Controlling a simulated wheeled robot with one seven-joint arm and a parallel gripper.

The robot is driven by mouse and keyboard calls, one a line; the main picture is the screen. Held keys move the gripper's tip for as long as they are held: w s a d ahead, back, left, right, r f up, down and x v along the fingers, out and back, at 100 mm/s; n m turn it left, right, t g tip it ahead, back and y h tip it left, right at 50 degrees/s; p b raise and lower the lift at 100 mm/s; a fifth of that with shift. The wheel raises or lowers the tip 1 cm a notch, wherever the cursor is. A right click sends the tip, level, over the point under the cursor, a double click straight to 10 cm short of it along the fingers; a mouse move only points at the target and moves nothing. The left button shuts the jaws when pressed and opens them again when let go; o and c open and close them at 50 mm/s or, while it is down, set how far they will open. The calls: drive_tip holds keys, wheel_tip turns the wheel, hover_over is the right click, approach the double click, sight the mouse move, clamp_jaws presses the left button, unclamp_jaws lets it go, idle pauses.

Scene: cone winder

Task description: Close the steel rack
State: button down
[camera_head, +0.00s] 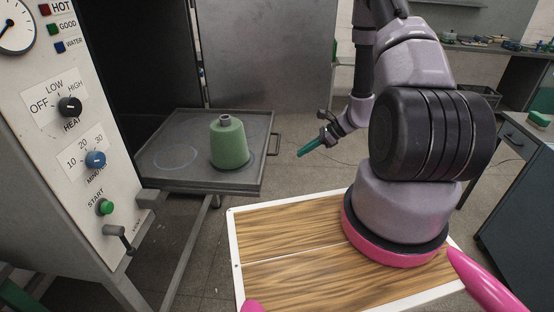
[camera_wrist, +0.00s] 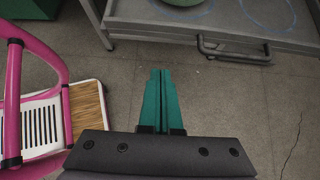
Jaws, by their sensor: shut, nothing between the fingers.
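The steel rack (camera_head: 180,178) is a flat grey tray pulled out of the dark cabinet at the left in the head view. A green cone of yarn (camera_head: 229,143) stands upright on it, within one drawn circle; another circle to the left is empty. The rack's bar handle (camera_head: 276,146) is on its right edge. In the wrist view the rack (camera_wrist: 215,20) is at the top, with its handle (camera_wrist: 235,52) below the front edge. My gripper (camera_head: 301,154) has green fingers, shut and empty, right of the handle and apart from it. The fingers also show in the wrist view (camera_wrist: 161,74).
The cabinet's open steel door (camera_head: 265,55) stands behind the rack. A control panel (camera_head: 75,130) with knobs and a green start button is at the left. A grey desk (camera_head: 520,175) is at the right. Bare floor lies between the rack and my base.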

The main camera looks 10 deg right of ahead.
drive_tip(key=a+r+x, duration=0.1)
drive_tip(key=r+x, duration=0.1)
drive_tip(key=x, duration=1)
drive_tip(key=shift+w+a+f, duration=0.25)
drive_tip(key=shift+w+a, duration=0.1)
drive_tip(key=shift+a, duration=0.3)
